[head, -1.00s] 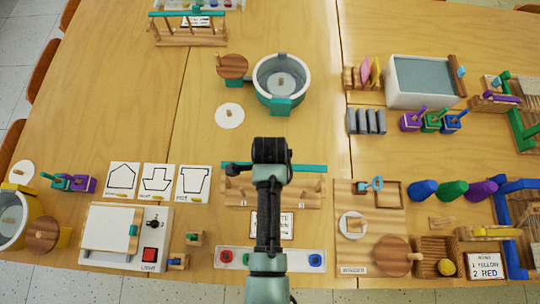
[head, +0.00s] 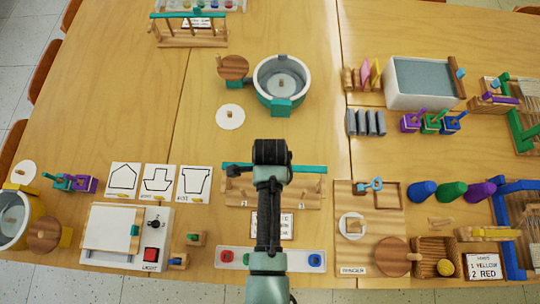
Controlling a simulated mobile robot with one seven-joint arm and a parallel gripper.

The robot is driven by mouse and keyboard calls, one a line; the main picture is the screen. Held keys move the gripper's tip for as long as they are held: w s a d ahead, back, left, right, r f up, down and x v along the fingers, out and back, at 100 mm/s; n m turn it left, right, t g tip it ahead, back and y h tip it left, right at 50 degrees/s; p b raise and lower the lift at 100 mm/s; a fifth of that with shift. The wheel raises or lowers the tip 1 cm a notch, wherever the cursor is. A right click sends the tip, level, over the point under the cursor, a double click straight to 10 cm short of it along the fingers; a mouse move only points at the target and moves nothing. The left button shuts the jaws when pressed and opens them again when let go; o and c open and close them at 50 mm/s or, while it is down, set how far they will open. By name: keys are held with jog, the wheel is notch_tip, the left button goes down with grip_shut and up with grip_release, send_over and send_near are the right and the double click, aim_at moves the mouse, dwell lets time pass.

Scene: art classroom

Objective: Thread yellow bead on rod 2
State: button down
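A wooden bead rack with a teal bar (head: 305,168) stands at the near middle of the table, with small number plates on its base. My arm hides its middle, and its separate rods are too small to tell apart. A white tray (head: 281,249) in front of the rack holds a red bead (head: 227,256), a green bead (head: 245,258) and a blue bead (head: 314,260). I see no yellow bead in it; my arm covers the tray's middle. The dark end of my arm, with my gripper (head: 270,152), is above the rack's far side. Its fingers cannot be made out.
A similar rack (head: 190,36) stands at the far left. A white and teal pot (head: 282,82) is beyond my arm. A lightbox (head: 127,236) stands left, and a wooden board (head: 367,228) right. Bare table lies between rack and pot.

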jog(key=shift+f, duration=0.65)
dwell(1.4)
jog(key=shift+f+b, duration=0.35)
jog(key=shift+f, duration=0.1)
jog(key=shift+f, duration=0.45)
dwell(1.2)
dwell(0.3)
jog(key=shift+c, duration=1.8)
grip_release()
jog(key=shift+r, duration=0.1)
notch_tip(320, 180, up, 13)
jog(key=shift+b, duration=0.3)
